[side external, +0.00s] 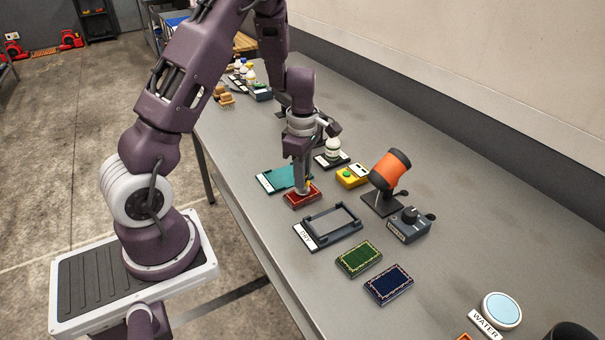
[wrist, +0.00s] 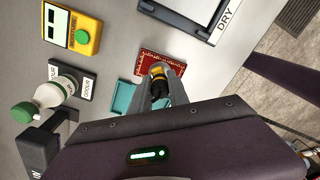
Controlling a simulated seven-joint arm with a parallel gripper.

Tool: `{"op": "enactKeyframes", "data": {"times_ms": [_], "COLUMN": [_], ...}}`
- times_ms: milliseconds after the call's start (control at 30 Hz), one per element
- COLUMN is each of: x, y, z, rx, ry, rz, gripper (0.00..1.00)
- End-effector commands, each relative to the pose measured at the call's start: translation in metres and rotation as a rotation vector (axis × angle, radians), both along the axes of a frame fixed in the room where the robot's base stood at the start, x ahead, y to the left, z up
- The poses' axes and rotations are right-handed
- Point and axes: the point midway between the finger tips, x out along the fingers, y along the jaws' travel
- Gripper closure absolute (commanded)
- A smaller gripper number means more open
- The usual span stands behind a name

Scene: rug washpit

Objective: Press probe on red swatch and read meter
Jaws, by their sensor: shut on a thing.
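The red swatch (side external: 293,201) lies flat on the steel bench, directly below my gripper (side external: 304,187). It also shows in the wrist view (wrist: 147,63), partly covered by the fingers and the probe. My gripper (wrist: 163,88) is shut on the yellow and black probe (wrist: 158,78), which points down at the swatch. The probe's tip is hidden, so I cannot tell whether it touches the swatch. The yellow meter (side external: 352,177) stands to the right of the swatch. In the wrist view the meter (wrist: 75,27) shows dark display windows and a green button.
A teal mat (side external: 275,178) lies behind the red swatch. A dark empty frame marked DRY (side external: 331,226) is in front. Green (side external: 359,258) and navy (side external: 389,284) swatches lie nearer. A white bottle (side external: 333,148) and an orange drum on a stand (side external: 390,170) are close by.

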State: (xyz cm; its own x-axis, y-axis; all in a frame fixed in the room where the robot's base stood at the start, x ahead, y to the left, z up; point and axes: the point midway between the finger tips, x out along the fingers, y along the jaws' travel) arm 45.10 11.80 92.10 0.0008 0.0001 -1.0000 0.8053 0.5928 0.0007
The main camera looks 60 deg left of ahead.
Motion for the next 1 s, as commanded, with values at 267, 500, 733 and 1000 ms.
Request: {"op": "enactKeyframes", "data": {"times_ms": [267, 500, 733, 1000], "x": [-0.0001, 0.0000, 0.0001, 0.0001], "y": [0.0001, 0.0003, 0.0002, 0.0001], "z": [-0.0033, -0.0062, -0.0091, -0.0093], "rx": [0.000, 0.000, 0.000, 0.000], "ry": [0.000, 0.000, 0.000, 0.000], "rz": [0.000, 0.000, 0.000, 0.000], "gripper": [1.00, 1.00, 1.00, 1.00]}}
